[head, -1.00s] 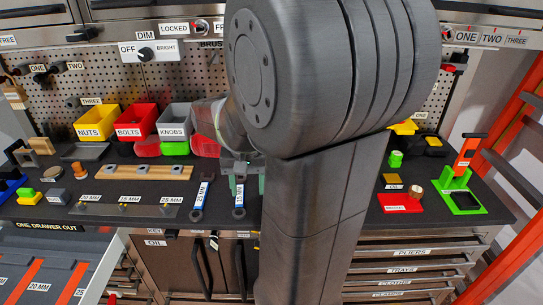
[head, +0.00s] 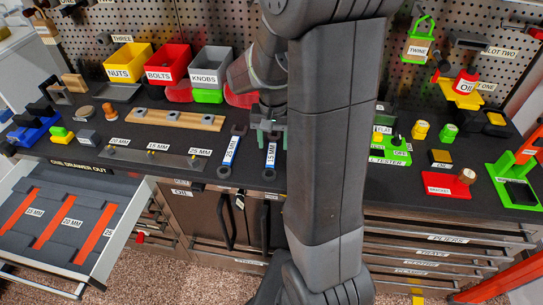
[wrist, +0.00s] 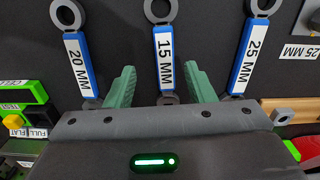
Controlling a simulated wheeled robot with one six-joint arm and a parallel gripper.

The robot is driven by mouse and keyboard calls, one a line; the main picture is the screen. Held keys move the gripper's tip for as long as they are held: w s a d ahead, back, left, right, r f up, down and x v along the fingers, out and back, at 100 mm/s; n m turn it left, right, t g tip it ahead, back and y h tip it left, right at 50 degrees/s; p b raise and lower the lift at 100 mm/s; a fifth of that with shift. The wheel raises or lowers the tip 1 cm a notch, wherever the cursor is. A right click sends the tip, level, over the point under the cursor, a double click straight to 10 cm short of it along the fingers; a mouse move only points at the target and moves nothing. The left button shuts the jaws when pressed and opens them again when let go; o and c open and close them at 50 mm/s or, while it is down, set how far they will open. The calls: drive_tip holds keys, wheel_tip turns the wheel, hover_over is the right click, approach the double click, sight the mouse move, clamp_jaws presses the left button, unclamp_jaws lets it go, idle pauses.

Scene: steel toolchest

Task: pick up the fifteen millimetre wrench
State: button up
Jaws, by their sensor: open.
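The fifteen millimetre wrench (wrist: 165,48) has a blue handle, a white "15 MM" label and grey ends. In the wrist view it lies between the two green fingers of my open gripper (wrist: 159,72), and its near end is partly hidden by the gripper body. In the head view this wrench (head: 271,153) lies on the dark worktop, with my gripper (head: 270,128) at its far end. In the wrist view the 20 MM wrench (wrist: 79,60) is on the left and the 25 MM wrench (wrist: 248,55) on the right, both outside the fingers.
In the head view the 25 MM wrench (head: 231,151) lies left of the fifteen. A wooden strip (head: 175,119) and bins for nuts (head: 125,73), bolts (head: 165,75) and knobs (head: 208,77) stand behind. An open drawer (head: 60,225) juts out at front left. My arm hides part of the worktop.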

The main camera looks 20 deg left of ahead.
sight(271, 155)
drive_tip(key=f, duration=0.3)
drive_tip(key=f+p, duration=0.1)
drive_tip(key=shift+w+a+f, duration=0.15)
drive_tip(key=shift+w+a, duration=0.1)
drive_tip(key=shift+a, duration=0.15)
drive_tip(key=shift+f, duration=0.5)
clamp_jaws()
